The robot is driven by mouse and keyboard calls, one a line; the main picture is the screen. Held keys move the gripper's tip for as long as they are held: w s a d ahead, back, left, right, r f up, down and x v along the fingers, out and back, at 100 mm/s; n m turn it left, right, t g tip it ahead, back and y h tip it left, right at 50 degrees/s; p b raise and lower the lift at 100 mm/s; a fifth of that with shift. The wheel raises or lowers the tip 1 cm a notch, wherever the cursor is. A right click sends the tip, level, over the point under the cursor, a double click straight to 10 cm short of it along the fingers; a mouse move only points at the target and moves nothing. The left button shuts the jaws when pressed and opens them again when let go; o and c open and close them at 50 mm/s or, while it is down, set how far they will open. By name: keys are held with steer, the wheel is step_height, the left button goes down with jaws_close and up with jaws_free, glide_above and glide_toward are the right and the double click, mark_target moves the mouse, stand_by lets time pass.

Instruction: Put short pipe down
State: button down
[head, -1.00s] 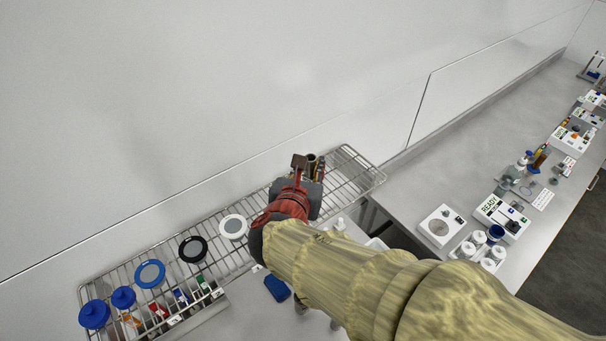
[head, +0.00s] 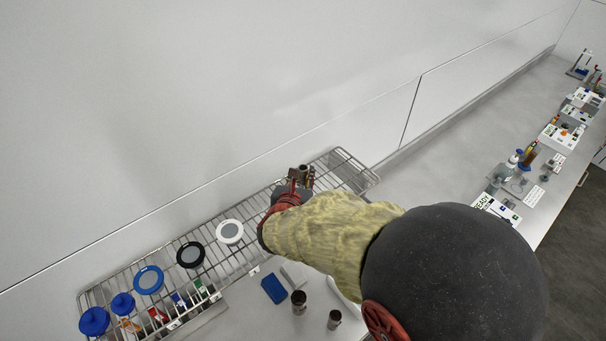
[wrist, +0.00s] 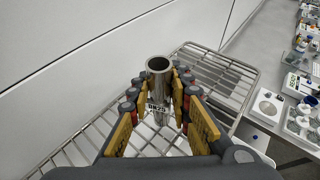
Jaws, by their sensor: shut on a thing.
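The short pipe (wrist: 158,80) is a grey metal tube with an open top and a white label low on its side. It stands about upright between the fingers of my gripper (wrist: 158,108), which is shut on it. In the head view, the pipe (head: 304,173) shows as a small dark ring at my gripper (head: 298,182), over the right part of the wire rack (head: 345,172). The pipe's lower end is partly hidden, and I cannot tell whether it touches the wires.
On the rack's left lie a white-rimmed disc (head: 229,232), a black one (head: 191,255), a blue one (head: 149,280) and blue caps (head: 94,321). Two metal cups (head: 299,302) (head: 334,319) and a blue block (head: 274,289) stand on the bench below. The rack's right end is bare.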

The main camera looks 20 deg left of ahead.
steer(key=shift+d, duration=0.1)
steer(key=shift+f, duration=0.15)
steer(key=c, duration=1.6)
jaws_free()
steer(key=shift+c, duration=0.2)
steer(key=shift+s+r, duration=0.2)
steer(key=shift+r, duration=0.1)
steer(key=b+v, duration=0.2)
steer(key=v, duration=0.9)
steer(key=shift+s, duration=0.35)
